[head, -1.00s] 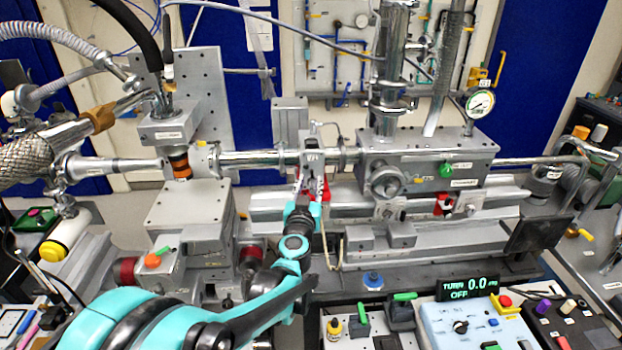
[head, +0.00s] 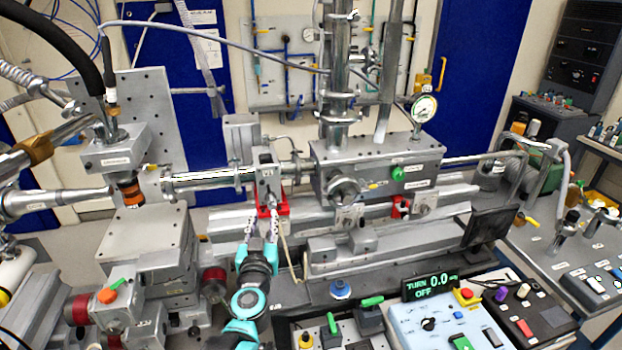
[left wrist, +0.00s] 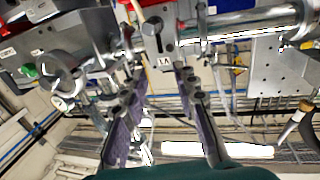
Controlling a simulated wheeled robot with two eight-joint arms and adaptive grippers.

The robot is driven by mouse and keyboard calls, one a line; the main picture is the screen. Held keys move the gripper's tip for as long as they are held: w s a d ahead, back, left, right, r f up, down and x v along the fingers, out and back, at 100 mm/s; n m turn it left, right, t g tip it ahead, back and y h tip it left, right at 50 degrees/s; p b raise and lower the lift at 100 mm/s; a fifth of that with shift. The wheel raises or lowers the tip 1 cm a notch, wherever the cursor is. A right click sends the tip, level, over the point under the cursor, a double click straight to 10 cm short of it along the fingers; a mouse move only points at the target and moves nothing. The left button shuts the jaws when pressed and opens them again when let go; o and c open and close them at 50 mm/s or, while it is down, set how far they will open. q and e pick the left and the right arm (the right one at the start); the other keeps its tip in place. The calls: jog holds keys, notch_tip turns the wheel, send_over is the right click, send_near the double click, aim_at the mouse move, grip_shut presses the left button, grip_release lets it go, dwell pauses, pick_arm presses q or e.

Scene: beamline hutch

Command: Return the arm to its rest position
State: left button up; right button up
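My left arm (head: 248,300), turquoise and black, comes up from the bottom of the head view. Its gripper (head: 262,216) points up at the small grey valve block (head: 267,176) with red parts (head: 281,207) at its foot. The fingers are spread with nothing between them, and the tips show just below the red parts. In the left wrist view the gripper (left wrist: 155,80) is open, with a clear gap between the purple-grey finger pads. The labelled block (left wrist: 157,38) shows beyond the fingertips. I cannot tell the exact gap to it. My right gripper is not in view.
A horizontal beam pipe (head: 215,175) runs behind the gripper. A grey stage (head: 145,240) stands to the left. A blue control box (head: 440,325) with a display (head: 436,286) and green-handled switches (head: 370,316) stand at front right. A dark plate (head: 487,228) stands further right.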

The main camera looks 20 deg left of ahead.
pick_arm(q)
jog(key=shift+d, duration=0.1)
jog(key=s+d+f+m+g+h, duration=0.1)
jog(key=s+d+m+h, duration=0.15)
jog(key=d, duration=0.25)
jog(key=s+d+f+m+g+h+b, duration=0.1)
jog(key=d+f+m+h, duration=0.1)
jog(key=d+h, duration=0.3)
jog(key=s+d+f+m+g+h, duration=0.1)
jog(key=s+d+m+h, duration=0.1)
jog(key=d, duration=0.4)
jog(key=s+a+f+n+g+y+b, duration=0.1)
jog(key=s+a+f+n+g+y, duration=0.1)
jog(key=s+f+g, duration=0.5)
jog(key=s+a+f+y, duration=0.1)
jog(key=s+f, duration=0.4)
jog(key=s, duration=0.1)
jog(key=shift+s+a, duration=0.2)
jog(key=shift+s, duration=0.05)
jog(key=shift+n, duration=0.25)
